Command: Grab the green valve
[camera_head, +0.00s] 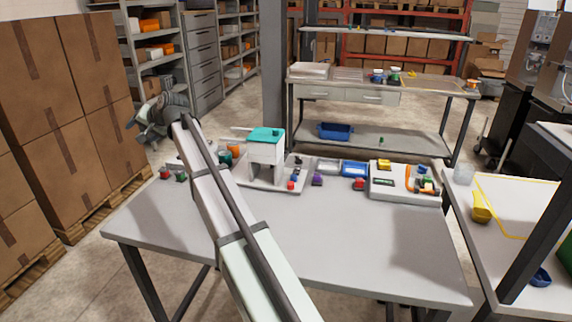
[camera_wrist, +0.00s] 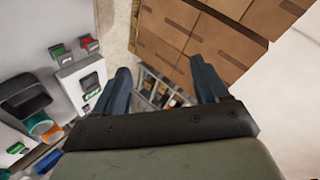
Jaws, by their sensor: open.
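A small green piece (camera_head: 181,177) stands at the left end of the table's back row, beside a small red one (camera_head: 165,172). It looks like the green valve, but it is too small to be sure. In the wrist view, the green piece (camera_wrist: 58,51) and the red piece (camera_wrist: 89,43) show at the upper left, on or beside a white unit. My gripper (camera_wrist: 160,75) is open and empty, with both fingers apart. In the head view my gripper (camera_head: 150,122) is beyond the table's back left corner, higher than the green piece and apart from it.
A white dispenser with a teal top (camera_head: 265,135) stands in the row, with orange and green cups partly behind my arm. Blue trays (camera_head: 354,169) and a white unit (camera_head: 405,190) continue to the right. Stacked boxes (camera_head: 95,65) stand left. The table's front (camera_head: 330,235) is clear.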

